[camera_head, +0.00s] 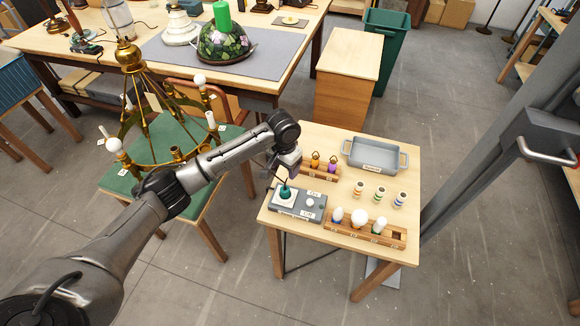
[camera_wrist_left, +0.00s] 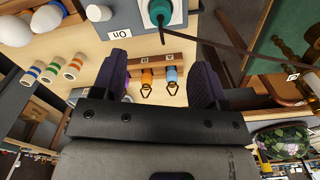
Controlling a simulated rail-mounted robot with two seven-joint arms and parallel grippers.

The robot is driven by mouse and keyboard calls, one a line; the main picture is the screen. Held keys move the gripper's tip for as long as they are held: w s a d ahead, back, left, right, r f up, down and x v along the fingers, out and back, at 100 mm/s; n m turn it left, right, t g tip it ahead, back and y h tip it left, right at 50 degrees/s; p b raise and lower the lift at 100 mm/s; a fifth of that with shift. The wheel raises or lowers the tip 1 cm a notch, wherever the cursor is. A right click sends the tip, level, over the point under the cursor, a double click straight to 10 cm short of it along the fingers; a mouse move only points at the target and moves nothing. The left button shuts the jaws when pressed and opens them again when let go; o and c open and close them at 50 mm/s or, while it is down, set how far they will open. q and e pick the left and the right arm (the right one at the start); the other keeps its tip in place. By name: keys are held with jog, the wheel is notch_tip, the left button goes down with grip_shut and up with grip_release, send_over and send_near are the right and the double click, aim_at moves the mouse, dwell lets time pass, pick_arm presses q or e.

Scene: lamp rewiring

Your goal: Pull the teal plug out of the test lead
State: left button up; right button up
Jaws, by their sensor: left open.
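The teal plug (camera_head: 285,191) stands upright on a white square at the left end of the grey test box (camera_head: 312,214). It also shows at the top edge of the left wrist view (camera_wrist_left: 166,10), partly cut off. A thin dark lead (camera_wrist_left: 228,36) runs from beside it; where it joins the plug is unclear. My left gripper (camera_head: 287,173) is just above and behind the plug in the head view. In the wrist view its two purple-padded fingers (camera_wrist_left: 160,72) are spread, with nothing held between them. My right gripper is out of view.
On the small table (camera_head: 341,136), a wooden block with orange and purple pieces (camera_head: 320,171) stands close behind the gripper. A bulb rack (camera_head: 372,235), several striped cylinders (camera_head: 379,194) and a grey tray (camera_head: 374,154) stand to the right. A brass chandelier (camera_head: 150,130) stands left.

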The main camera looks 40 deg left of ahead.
aim_at(285, 189)
pick_arm(q)
notch_tip(285, 189, down, 14)
jog(key=shift+r+b, duration=0.1)
jog(key=shift+b, duration=0.4)
dwell(0.4)
jog(key=c, duration=1)
jog(key=shift+r, duration=0.1)
jog(key=shift+r, duration=0.1)
